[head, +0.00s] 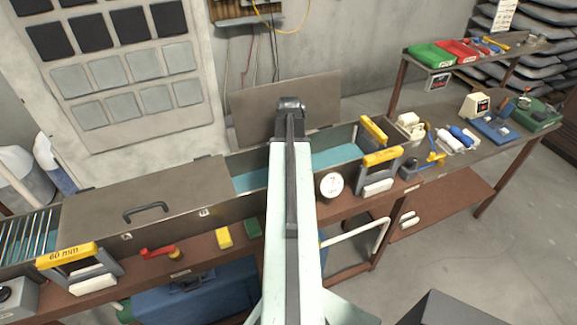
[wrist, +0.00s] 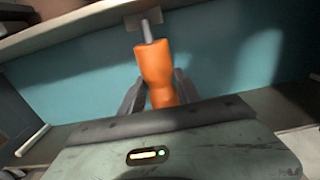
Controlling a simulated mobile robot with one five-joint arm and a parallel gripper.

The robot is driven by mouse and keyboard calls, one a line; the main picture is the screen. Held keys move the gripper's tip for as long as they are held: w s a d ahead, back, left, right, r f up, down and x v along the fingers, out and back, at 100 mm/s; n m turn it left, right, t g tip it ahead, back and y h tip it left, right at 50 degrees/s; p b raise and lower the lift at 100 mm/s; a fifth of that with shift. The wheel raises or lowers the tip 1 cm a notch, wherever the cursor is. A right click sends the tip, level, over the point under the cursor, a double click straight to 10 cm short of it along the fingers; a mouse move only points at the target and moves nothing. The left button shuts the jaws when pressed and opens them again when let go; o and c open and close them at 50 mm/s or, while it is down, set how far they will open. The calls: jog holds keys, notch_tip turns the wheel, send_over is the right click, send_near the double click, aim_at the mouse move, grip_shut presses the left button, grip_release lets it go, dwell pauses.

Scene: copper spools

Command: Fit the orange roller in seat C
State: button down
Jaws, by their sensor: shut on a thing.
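The orange roller (wrist: 155,68) is in the wrist view, held lengthwise with its grey metal shaft end pointing up the picture. My gripper (wrist: 158,82) is shut on it, one dark finger on each side. The shaft end overlaps a small pale plate (wrist: 144,18) on the trough's rim; I cannot tell if they touch. No letter is readable there, so I cannot tell whether this is seat C. In the head view my arm reaches over the open trough (head: 252,178), and its end hides the gripper and the roller.
Teal shows inside the trough. A raised lid (head: 240,118) stands behind it, and a closed lid with a handle (head: 145,210) covers its left part. Yellow-topped frames (head: 383,158) stand at the right. A round gauge (head: 331,185) is on the front wall, close beside my arm.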

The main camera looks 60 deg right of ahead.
jog(key=shift+f+b, duration=0.25)
jog(key=shift+b, duration=0.05)
dwell(0.4)
jog(key=c, duration=0.8)
grip_release()
jog(key=shift+o, duration=0.2)
jog(key=shift+r, duration=0.1)
notch_tip(320, 180, up, 8)
jog(key=p, duration=0.8)
jog(key=shift+f, duration=0.2)
